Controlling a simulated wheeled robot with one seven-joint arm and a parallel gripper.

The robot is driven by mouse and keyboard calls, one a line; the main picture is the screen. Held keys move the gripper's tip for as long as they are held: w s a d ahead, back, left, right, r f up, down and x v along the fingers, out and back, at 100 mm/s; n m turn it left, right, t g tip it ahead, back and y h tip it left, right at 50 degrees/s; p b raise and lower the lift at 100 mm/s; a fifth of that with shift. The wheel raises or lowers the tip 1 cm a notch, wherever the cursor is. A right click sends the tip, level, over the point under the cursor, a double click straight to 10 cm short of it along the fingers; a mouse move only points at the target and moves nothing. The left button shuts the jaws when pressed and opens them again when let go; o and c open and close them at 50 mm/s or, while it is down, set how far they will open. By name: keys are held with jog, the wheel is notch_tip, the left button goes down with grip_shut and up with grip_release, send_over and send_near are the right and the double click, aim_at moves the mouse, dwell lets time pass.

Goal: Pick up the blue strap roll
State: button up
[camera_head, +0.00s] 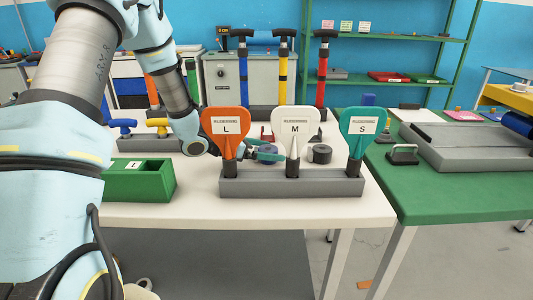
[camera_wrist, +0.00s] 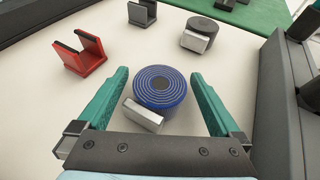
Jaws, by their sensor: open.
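The blue strap roll (camera_wrist: 160,86) lies on the white table in the wrist view, its coiled top facing up and a silver buckle (camera_wrist: 143,115) at its near side. My gripper (camera_wrist: 160,80) is open, with one teal finger on each side of the roll. A gap shows between each finger and the roll, so it is not held. In the head view the blue roll (camera_head: 268,150) is partly hidden behind the paddle rack and beside my gripper (camera_head: 262,155).
A dark strap roll (camera_wrist: 203,28), a red holder (camera_wrist: 84,54) and a grey holder (camera_wrist: 142,12) stand beyond the roll. The grey rack (camera_head: 292,186) with orange, white and teal paddles stands in front. A green box (camera_head: 140,181) is at the left.

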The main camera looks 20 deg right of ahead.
jog(key=shift+d, duration=0.15)
jog(key=c, duration=1.3)
